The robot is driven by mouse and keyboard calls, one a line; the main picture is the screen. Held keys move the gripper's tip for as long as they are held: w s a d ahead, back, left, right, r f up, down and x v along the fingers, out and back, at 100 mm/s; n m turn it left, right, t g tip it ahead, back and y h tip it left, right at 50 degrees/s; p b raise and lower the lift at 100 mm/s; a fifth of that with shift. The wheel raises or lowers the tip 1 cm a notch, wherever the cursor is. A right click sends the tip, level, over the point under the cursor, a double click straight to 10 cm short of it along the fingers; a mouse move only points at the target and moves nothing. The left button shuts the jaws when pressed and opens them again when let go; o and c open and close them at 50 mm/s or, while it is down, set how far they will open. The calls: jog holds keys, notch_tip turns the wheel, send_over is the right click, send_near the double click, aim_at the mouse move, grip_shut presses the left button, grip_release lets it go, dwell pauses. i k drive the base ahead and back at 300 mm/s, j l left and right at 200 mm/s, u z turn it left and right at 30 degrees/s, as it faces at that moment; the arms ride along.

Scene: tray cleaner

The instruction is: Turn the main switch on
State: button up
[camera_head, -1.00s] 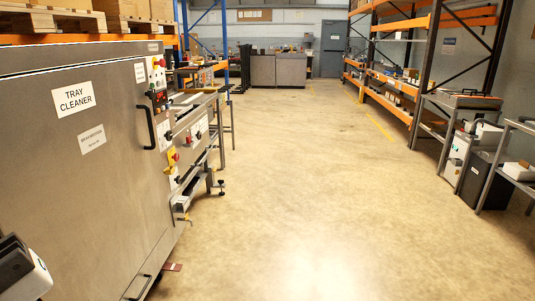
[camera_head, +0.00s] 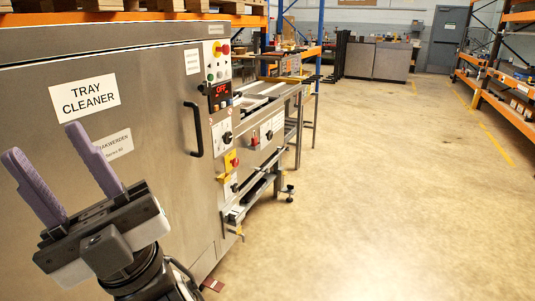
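The tray cleaner (camera_head: 150,180) is a large steel cabinet on the left with a "TRAY CLEANER" label. A red rotary switch on a yellow plate (camera_head: 231,160), which looks like the main switch, sits low on its right-hand panel side; its setting is too small to tell. My gripper (camera_head: 45,142) is at the lower left, in front of the cabinet door. Its two purple fingers are spread apart with nothing between them. It is well to the left of the red and yellow switch and apart from it.
Above the switch are a display reading "OFF" (camera_head: 222,96) and a red emergency button on yellow (camera_head: 222,49). A black door handle (camera_head: 194,130) sticks out left of the panel. A roller conveyor frame (camera_head: 290,105) extends behind. The floor on the right is clear.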

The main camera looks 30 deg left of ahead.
aim_at(235, 162)
jog(key=i+l+u, duration=0.1)
jog(key=i, duration=1.15)
jog(key=i+l+u, duration=0.2)
jog(key=i, duration=0.2)
jog(key=i+u, duration=0.25)
jog(key=i, duration=0.2)
jog(key=i+l+u, duration=0.2)
jog(key=i+l, duration=0.05)
jog(key=i, duration=0.1)
